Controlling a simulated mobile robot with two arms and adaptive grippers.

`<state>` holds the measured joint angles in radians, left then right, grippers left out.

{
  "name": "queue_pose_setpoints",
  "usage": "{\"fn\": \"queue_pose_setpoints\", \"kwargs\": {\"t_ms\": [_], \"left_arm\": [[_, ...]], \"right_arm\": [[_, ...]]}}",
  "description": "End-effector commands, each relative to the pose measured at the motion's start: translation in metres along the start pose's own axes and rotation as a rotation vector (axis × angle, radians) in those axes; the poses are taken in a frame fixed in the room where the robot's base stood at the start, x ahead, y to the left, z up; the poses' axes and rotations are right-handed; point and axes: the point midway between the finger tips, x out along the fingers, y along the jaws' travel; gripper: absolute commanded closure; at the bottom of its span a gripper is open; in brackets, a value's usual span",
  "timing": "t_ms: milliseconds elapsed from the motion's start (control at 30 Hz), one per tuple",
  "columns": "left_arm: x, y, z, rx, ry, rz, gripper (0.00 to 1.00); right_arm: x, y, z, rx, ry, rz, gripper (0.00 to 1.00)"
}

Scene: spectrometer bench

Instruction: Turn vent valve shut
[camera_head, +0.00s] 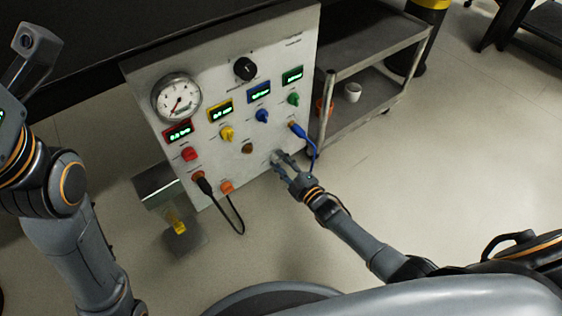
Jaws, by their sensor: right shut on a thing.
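An upright light-grey control panel (225,130) stands in the middle of the view. My right gripper (281,161) reaches the panel's lower right from the front. It is shut on a small pale grey knob (276,155), mostly hidden by the fingers. The labels are too small to read, so I cannot confirm from the lettering that this is the vent valve, nor see its angle. My left arm stands at the left edge of the view, away from the panel; its gripper does not show.
The panel has a round gauge (177,97), a black knob (245,68) and several coloured knobs. A blue cable (313,150) hangs close to my right gripper; a black cable (228,206) loops lower left. A metal cart (372,125) with a white cup (352,92) stands right.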

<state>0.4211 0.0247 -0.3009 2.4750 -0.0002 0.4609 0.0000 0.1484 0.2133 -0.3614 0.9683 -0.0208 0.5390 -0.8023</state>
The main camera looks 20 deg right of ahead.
Motion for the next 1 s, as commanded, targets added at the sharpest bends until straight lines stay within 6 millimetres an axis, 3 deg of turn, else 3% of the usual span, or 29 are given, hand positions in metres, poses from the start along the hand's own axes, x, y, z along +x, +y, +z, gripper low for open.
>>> {"fn": "queue_pose_setpoints", "kwargs": {"t_ms": [567,600,667,1000], "left_arm": [[-0.0018,0.0004,0.0022,0.001,-0.008,0.005,0.45],[-0.0018,0.0004,0.0022,0.001,-0.008,0.004,0.45],[-0.0019,0.0004,0.0022,0.001,-0.008,0.004,0.45],[-0.0024,-0.0013,0.0031,0.001,-0.011,-0.005,0.45]], "right_arm": [[-0.0006,-0.0018,-0.0006,-0.027,0.001,-0.002,1.0],[-0.0006,-0.0018,-0.0007,-0.027,0.001,-0.003,0.6],[-0.0005,-0.0016,-0.0006,-0.027,0.001,-0.002,0.48],[-0.0016,-0.0007,0.0,-0.027,0.0,-0.001,0.45]]}}
